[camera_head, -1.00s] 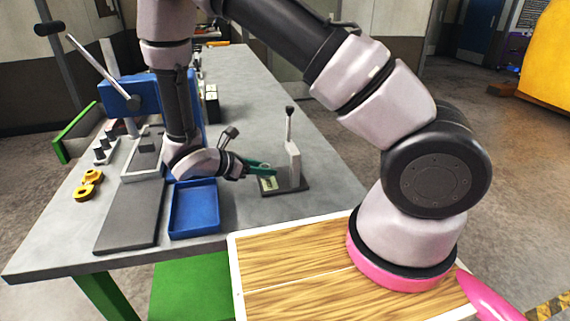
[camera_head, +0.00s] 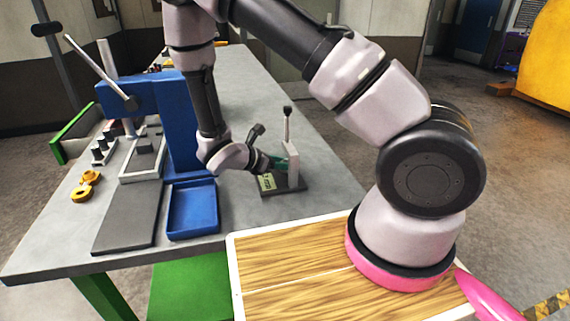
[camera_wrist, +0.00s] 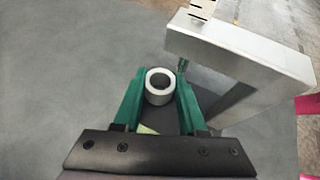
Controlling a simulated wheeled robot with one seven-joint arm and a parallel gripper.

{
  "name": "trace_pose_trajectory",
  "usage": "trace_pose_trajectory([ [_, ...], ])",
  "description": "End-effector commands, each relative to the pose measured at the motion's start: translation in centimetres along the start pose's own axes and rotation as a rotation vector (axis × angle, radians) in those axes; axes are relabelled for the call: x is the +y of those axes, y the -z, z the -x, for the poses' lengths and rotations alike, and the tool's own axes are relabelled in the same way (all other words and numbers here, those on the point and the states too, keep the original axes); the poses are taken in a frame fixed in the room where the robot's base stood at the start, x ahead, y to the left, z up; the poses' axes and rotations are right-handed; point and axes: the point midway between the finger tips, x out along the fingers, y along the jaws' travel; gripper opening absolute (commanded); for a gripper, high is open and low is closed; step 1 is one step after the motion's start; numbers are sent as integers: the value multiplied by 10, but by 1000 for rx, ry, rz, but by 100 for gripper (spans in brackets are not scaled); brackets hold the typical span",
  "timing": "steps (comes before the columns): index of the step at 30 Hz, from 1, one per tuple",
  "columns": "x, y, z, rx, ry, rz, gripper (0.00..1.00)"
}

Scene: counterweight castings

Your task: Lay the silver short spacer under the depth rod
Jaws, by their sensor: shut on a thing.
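A silver ring-shaped spacer (camera_wrist: 157,98) sits upright, hole facing up, between the green fingers of my gripper (camera_wrist: 160,74) in the wrist view. The gripper is shut on it. In the head view my gripper (camera_head: 280,163) is low beside a grey upright post (camera_head: 293,160) on a dark base plate (camera_head: 292,189). A thin rod with a dark knob (camera_head: 287,122), apparently the depth rod, rises at the post's top. The post's pale block (camera_wrist: 240,58) stands just right of the fingers in the wrist view. The rod's lower end is not clear. The spacer is hidden in the head view.
A blue tray (camera_head: 193,232) and dark mat (camera_head: 128,228) lie left of the stand. A blue lever press (camera_head: 180,120) stands behind them. A wooden-topped surface (camera_head: 290,255) is in front. Bench behind the stand is clear.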

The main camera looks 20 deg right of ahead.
Motion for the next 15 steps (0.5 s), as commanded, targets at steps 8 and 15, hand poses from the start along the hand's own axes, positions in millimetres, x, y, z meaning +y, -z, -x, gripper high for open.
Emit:
trace_pose_trajectory([
  [8, 0, 2, -1, 0, 0, 1, 71],
  [15, 0, 1, 0, 0, 0, 0, 71],
])
